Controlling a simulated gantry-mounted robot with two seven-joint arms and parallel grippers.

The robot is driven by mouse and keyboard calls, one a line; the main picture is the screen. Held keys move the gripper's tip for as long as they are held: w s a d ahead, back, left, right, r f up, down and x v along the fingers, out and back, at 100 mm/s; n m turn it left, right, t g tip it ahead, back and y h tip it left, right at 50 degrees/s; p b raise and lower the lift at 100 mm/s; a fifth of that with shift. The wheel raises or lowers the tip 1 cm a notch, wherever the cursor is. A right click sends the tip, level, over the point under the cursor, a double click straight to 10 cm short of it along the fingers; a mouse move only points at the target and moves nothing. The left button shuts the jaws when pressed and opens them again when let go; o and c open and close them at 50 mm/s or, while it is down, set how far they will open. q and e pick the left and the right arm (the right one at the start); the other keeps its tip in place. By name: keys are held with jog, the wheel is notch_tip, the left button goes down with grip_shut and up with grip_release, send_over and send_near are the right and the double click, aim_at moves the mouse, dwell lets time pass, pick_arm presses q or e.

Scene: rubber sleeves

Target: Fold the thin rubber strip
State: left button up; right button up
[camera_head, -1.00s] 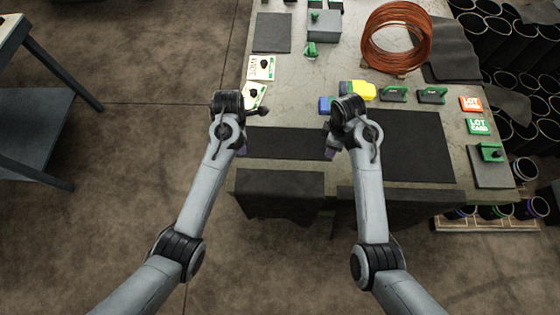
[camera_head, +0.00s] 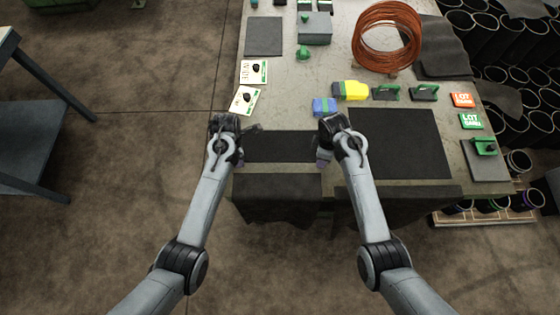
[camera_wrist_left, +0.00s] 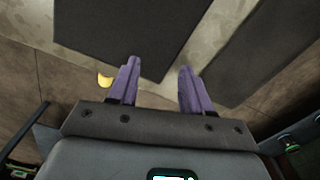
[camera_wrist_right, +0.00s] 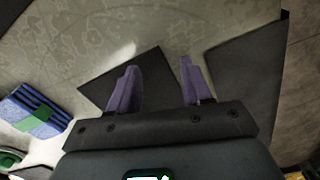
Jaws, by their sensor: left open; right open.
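The thin rubber strip (camera_head: 278,146) is a dark, flat band lying across the front of the table, between my two hands. My left gripper (camera_head: 238,160) is over its left end, and my right gripper (camera_head: 322,159) is over its right end. In the left wrist view the strip (camera_wrist_left: 125,30) runs away beyond the open purple fingers (camera_wrist_left: 158,85). In the right wrist view the strip's dark end (camera_wrist_right: 120,75) shows behind the open fingers (camera_wrist_right: 160,85). Both grippers are empty. Whether the fingertips touch the strip cannot be told.
A large dark mat (camera_head: 405,143) lies right of the strip. Dark sheets (camera_head: 275,190) hang over the front edge. Blue pads (camera_head: 324,107), a yellow block (camera_head: 352,90), cards (camera_head: 246,99) and a copper coil (camera_head: 387,37) lie farther back. Black tubes (camera_head: 500,40) stand at right.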

pick_arm(q)
jog(key=shift+f, duration=0.2)
pick_arm(e)
jog(key=shift+f, duration=0.2)
pick_arm(q)
grip_shut()
pick_arm(e)
grip_shut()
pick_arm(q)
jog(key=shift+r, duration=0.1)
pick_arm(e)
jog(key=shift+r, duration=0.1)
